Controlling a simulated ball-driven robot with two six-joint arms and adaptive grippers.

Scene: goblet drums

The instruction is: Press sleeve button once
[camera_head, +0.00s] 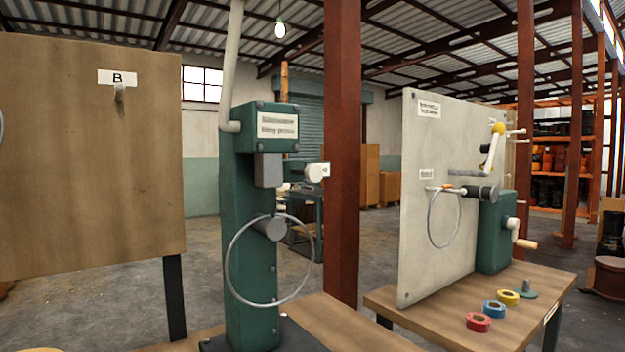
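No button is clearly labelled "sleeve" that I can read. A green press-like machine (250,210) stands in the centre, with an unreadable label plate (277,125), a grey ram (269,170) and a pale lever (231,60). A metal ring (231,265) hangs on its round grey peg (270,228). A pale upright panel (425,240) at the right carries small labels, a yellow-knobbed lever (497,128), and a dark cylinder (482,191) with a second ring (431,222) near it. Neither of my grippers shows in the head view.
A green box with a crank (513,228) stands beside the panel. Red (478,323), blue (494,309) and yellow (507,298) tape rolls lie on the wooden table (450,317). A wooden board marked B (90,200) fills the left. A red-brown post (344,150) rises behind the press.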

